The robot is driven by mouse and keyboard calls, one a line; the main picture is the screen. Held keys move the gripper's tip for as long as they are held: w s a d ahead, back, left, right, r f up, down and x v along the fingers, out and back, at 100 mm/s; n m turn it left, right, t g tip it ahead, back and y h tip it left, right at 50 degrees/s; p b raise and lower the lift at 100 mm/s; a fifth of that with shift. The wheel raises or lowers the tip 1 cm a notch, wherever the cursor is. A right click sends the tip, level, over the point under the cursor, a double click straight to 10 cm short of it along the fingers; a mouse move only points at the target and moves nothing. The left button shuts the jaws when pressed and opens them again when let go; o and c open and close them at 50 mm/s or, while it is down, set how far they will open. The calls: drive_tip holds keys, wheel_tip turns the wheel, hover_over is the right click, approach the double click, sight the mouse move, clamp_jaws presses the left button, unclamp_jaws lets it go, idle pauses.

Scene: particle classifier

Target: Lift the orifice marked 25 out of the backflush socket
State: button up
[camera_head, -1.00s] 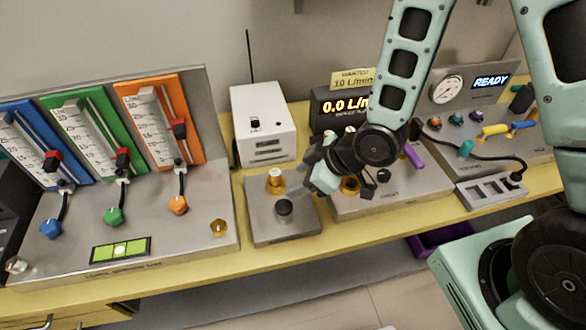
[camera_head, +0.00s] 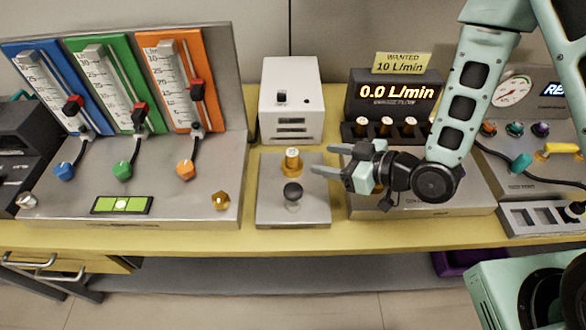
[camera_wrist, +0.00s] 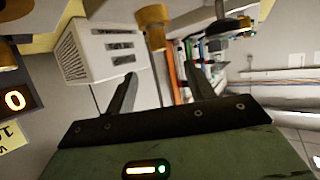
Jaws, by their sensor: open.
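A brass orifice (camera_head: 292,160) stands upright in a brass socket on the small grey backflush plate (camera_head: 268,212). Its number cannot be read. A black knob (camera_head: 293,191) stands on the same plate in front of it. My gripper (camera_head: 320,159) is open and empty, just right of the orifice, with its fingers pointing left towards it. In the wrist view, the brass orifice (camera_wrist: 157,38) shows beyond and between the open fingertips (camera_wrist: 160,76), apart from them.
A white box (camera_head: 291,98) stands close behind the plate. A dark rack (camera_head: 351,136) with several brass orifices sits under the flow display (camera_head: 398,91), which reads 0.0 L/min. The flowmeter panel (camera_head: 170,207) is at left. A grey panel lies under my gripper.

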sight(287, 153)
drive_tip(key=shift+f+b+x, duration=0.15)
drive_tip(key=shift+b+x, duration=0.55)
drive_tip(key=shift+b, duration=1)
drive_tip(key=shift+f+b+x, duration=0.15)
drive_tip(key=shift+b+x, duration=0.55)
drive_tip(key=shift+b, duration=0.95)
drive_tip(key=shift+w+a+f+b, duration=0.1)
drive_tip(key=shift+a+f+b, duration=0.1)
drive_tip(key=shift+b, duration=0.35)
drive_tip(key=shift+w+a+f+b, duration=0.1)
drive_tip(key=shift+w+a+b, duration=0.15)
drive_tip(key=shift+w+a, duration=0.25)
drive_tip(key=shift+w+a+f+b, duration=0.1)
drive_tip(key=shift+w+a+b, duration=0.2)
drive_tip(key=shift+a, duration=0.4)
drive_tip(key=shift+f+p+x, duration=0.2)
drive_tip(key=shift+p+x, duration=0.45)
drive_tip(key=shift+x, duration=2.5)
drive_tip(key=shift+d, duration=0.15)
drive_tip(key=c, duration=1.1)
